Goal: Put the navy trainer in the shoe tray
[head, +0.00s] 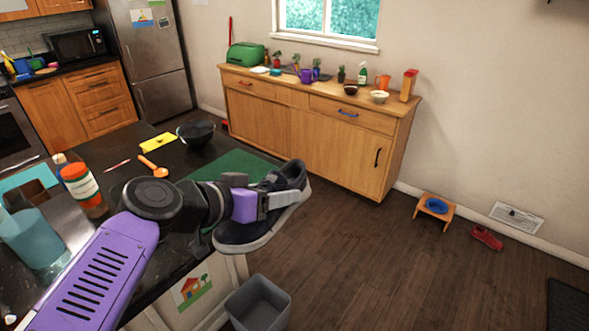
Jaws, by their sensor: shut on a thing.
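The navy trainer (243,232), dark with a pale grey sole, is in my gripper (277,201) in the head view. The gripper is shut on it, and its grey fingers cover part of the shoe's middle. The trainer appears in front of the dark counter's right end and the floor beyond; its exact height is unclear. No shoe tray can be made out for certain. A dark ribbed flat thing (570,304) lies on the floor at the lower right, cut off by the picture edge; I cannot tell whether it is a tray or a mat.
The counter (120,147) holds a black bowl (196,132), an orange spoon (153,166) and bottles. A grey bin (258,304) stands below. A wooden stool with a blue bowl (436,206) and a red shoe (486,238) are by the wall. Open floor lies between.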

